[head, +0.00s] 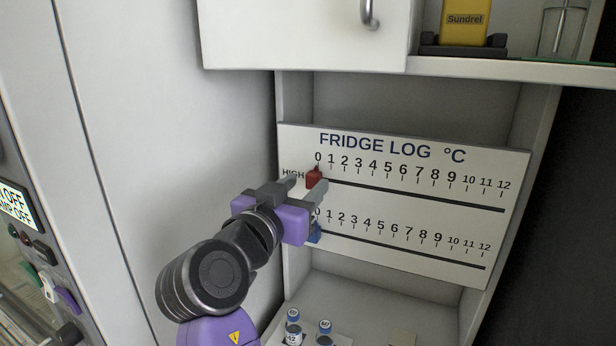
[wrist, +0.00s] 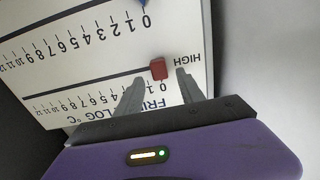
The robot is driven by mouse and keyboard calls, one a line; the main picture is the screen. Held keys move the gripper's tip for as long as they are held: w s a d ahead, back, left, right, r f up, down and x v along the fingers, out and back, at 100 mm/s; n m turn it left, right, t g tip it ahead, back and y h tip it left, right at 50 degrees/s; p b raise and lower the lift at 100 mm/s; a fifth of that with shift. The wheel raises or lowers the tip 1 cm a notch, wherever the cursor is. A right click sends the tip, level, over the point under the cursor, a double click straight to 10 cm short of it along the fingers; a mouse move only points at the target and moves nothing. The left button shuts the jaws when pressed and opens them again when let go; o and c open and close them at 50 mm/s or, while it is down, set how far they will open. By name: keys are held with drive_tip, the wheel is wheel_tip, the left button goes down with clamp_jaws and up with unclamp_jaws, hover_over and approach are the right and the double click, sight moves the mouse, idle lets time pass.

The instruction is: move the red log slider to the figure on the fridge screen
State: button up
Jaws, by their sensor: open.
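The red slider (head: 314,178) sits at the 0 end of the upper row, marked HIGH, on the white fridge log board (head: 400,222). In the wrist view, which shows the board upside down, the red slider (wrist: 158,68) lies between and just beyond my fingertips. My gripper (head: 306,187) is open at the board, one finger on either side of the slider. I cannot tell whether a finger touches it. A screen (head: 15,205) at the far left is cut by the picture edge; it shows "OFF" lines, and I see no temperature figure.
A blue slider (head: 315,234) is at 0 on the lower row, partly behind my gripper. Capped vials (head: 293,325) stand below the board. A white cabinet door with a handle (head: 369,14) and a shelf with a yellow Sundrel pack (head: 464,22) are above. The upper slot is clear rightward.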

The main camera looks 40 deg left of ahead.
sight(314, 181)
drive_tip(key=shift+x, duration=1.1)
clamp_jaws()
idle(0.7)
